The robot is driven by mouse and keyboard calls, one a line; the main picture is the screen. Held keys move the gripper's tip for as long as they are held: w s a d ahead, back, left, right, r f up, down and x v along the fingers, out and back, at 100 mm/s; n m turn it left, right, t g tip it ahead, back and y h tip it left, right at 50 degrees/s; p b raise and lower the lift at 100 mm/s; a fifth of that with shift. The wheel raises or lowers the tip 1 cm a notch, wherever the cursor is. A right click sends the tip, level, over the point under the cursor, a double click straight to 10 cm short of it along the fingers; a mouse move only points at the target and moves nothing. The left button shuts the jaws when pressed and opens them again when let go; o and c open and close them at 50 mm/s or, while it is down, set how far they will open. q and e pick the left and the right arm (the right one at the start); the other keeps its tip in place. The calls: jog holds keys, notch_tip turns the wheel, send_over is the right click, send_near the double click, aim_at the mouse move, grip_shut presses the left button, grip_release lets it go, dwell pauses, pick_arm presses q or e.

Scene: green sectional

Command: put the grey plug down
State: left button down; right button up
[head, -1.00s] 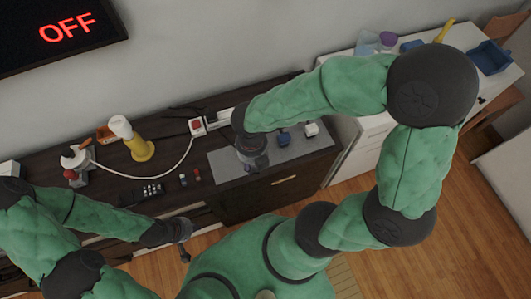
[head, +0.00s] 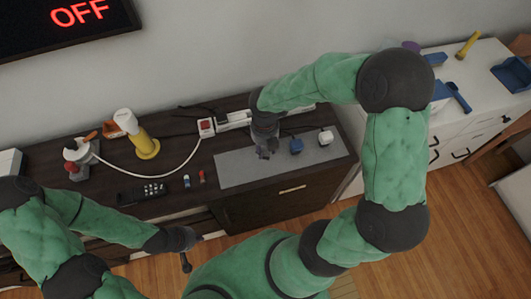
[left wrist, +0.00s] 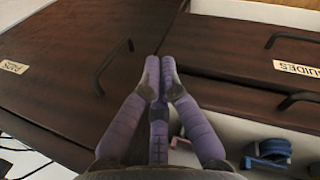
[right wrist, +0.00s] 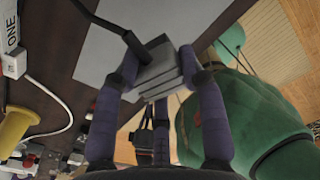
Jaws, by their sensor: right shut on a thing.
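My right gripper (head: 265,153) is shut on the grey plug (right wrist: 160,66), with a finger on each side of it in the right wrist view. A black cable leads off the plug. The gripper is over the back part of the grey mat (head: 238,172); I cannot tell whether the plug touches the mat. The mat also shows in the right wrist view (right wrist: 98,55). A blue plug (head: 296,146) and a white plug (head: 325,137) stand to the right of the gripper. My left gripper (head: 187,260) is low in front of the cabinet, its fingers together and empty in the left wrist view (left wrist: 157,68).
A white power strip (head: 235,120) with a red switch lies behind the mat. A yellow-and-white bottle (head: 146,145), a black remote (head: 141,193) and two small batteries-like items (head: 194,180) are on the left. The mat's front is clear.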

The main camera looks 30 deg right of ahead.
jog(key=shift+w+d+f, duration=0.3)
jog(key=shift+w+f, duration=0.2)
jog(key=shift+f, duration=0.2)
jog(key=shift+w+d+f+b, duration=0.1)
jog(key=shift+w+f+b, duration=0.1)
jog(key=shift+f+b, duration=1.15)
jog(key=shift+f+p, duration=0.35)
jog(key=shift+f, duration=0.15)
jog(key=o, duration=1.2)
jog(key=shift+c, duration=0.2)
jog(key=shift+r, duration=0.1)
notch_tip(320, 180, up, 12)
jog(key=p, duration=0.4)
jog(key=shift+p, duration=0.35)
